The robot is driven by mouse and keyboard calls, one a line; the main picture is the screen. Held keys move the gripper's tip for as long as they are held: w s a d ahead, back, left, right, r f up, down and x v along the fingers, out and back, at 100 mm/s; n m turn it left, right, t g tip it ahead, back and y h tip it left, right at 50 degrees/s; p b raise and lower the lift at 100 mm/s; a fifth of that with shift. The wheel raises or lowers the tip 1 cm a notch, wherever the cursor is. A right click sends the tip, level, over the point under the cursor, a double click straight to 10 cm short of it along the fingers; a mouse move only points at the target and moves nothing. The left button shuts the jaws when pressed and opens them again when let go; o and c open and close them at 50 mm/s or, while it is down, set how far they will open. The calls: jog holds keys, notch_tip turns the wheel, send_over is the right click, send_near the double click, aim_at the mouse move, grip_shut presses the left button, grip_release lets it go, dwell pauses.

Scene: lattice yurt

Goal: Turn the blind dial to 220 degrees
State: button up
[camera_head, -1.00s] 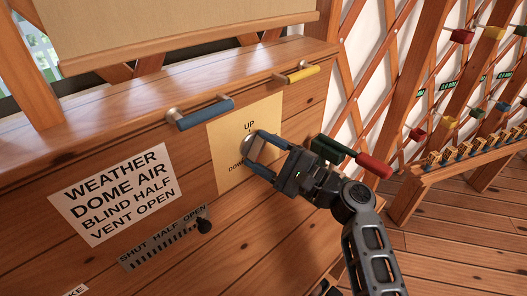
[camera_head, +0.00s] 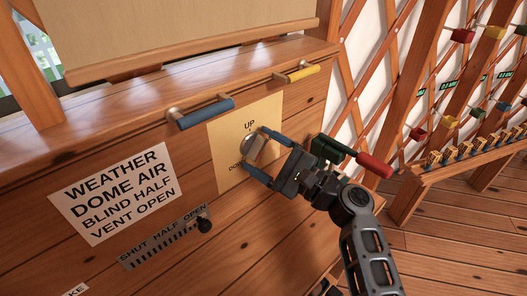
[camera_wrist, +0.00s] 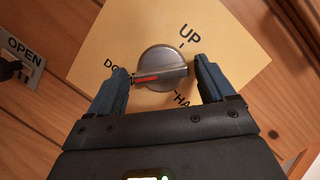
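The blind dial (camera_head: 248,146) is a round grey metal knob on a yellow plate (camera_head: 222,135) lettered UP and DOWN, fixed to the wooden wall panel. In the wrist view the dial (camera_wrist: 166,58) has a raised bar with a red mark (camera_wrist: 147,79) at its left end, pointing towards the partly covered DOWN lettering. My gripper (camera_head: 259,151) is open, with one blue finger on each side of the dial. Some plate lettering is hidden by the fingers.
A blue bar handle (camera_head: 206,114) and a yellow one (camera_head: 302,73) sit above the plate. A red-and-green handle (camera_head: 365,160) is close behind my gripper. A slider knob (camera_head: 204,226) and weather sign (camera_head: 115,193) are left. The beige blind (camera_head: 190,30) hangs above.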

jog(key=v, duration=0.7)
jog(key=shift+s+d+b, duration=0.2)
jog(key=shift+d+b, duration=0.15)
dwell(0.4)
